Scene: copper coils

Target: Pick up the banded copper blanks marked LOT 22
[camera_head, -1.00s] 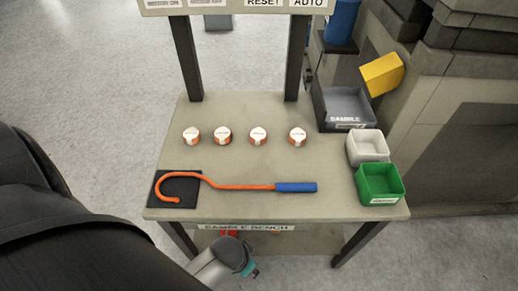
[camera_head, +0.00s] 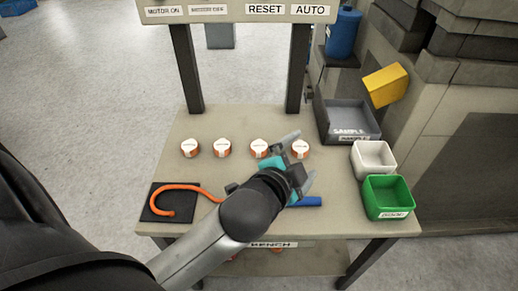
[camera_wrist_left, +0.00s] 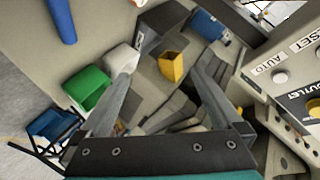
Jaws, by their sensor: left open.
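Several banded copper blanks stand in a row across the bench in the head view: the far-left one (camera_head: 190,148), the second (camera_head: 222,147), the third (camera_head: 259,148) and the far-right one (camera_head: 300,148). Each has a white top with print too small to read, so I cannot tell which is LOT 22. My left gripper (camera_head: 304,156) is open, its fingers near the far-right blank. I cannot tell its height above the bench. In the left wrist view its open fingers (camera_wrist_left: 166,72) have nothing between them that looks held, and no blank shows. My right gripper is not in view.
At right are a grey SAMPLE tray (camera_head: 347,132), white bin (camera_head: 373,146) and green bin (camera_head: 388,212). Bench posts rise behind the blanks.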

